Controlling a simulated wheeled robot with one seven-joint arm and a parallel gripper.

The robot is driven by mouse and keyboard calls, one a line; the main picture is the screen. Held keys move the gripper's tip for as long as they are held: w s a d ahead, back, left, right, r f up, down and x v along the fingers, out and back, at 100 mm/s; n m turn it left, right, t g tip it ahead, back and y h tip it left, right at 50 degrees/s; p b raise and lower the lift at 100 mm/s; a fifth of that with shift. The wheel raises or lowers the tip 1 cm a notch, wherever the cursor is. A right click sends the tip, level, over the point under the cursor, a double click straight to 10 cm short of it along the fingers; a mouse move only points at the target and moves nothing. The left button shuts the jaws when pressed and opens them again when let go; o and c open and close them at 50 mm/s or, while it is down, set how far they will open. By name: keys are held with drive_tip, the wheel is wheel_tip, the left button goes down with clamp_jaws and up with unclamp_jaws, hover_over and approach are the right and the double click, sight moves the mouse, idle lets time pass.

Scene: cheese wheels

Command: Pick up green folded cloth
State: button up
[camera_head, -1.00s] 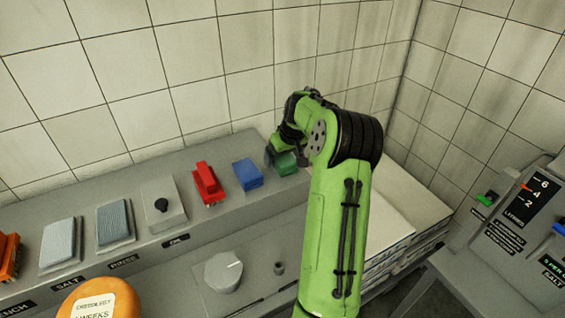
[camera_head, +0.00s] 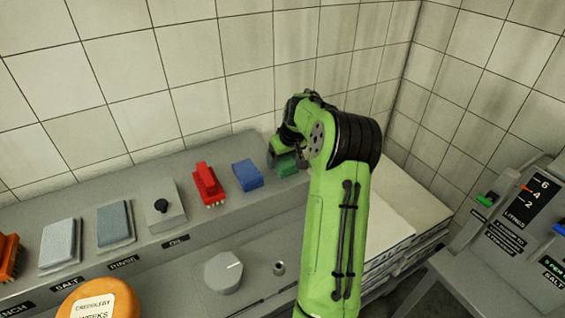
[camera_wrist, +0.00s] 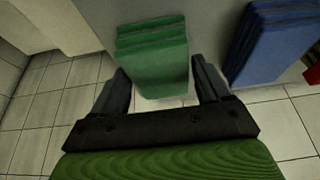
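The green folded cloth (camera_head: 287,165) lies on the grey ledge against the tiled wall, right of the blue folded cloth (camera_head: 247,174). My arm partly hides it in the head view. In the wrist view the green cloth (camera_wrist: 153,58) shows as a layered block ahead of my gripper (camera_wrist: 164,88). The two dark fingers are apart, with the near end of the cloth between them and a gap on each side. The gripper is open and not clamped on the cloth. The blue cloth (camera_wrist: 272,42) is just right of the right finger in the wrist view.
A red brush (camera_head: 207,185) stands left of the blue cloth. Farther left are a small box with a black knob (camera_head: 162,206) and grey pads (camera_head: 114,223). An orange labelled wheel (camera_head: 86,303) is at the lower left.

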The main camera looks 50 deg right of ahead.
sight(284, 159)
drive_tip(key=c, duration=0.9)
wheel_tip(284, 159, up, 10)
drive_tip(key=p, duration=0.2)
drive_tip(key=shift+r, duration=0.25)
drive_tip(key=o, duration=0.6)
drive_tip(key=c, duration=0.3)
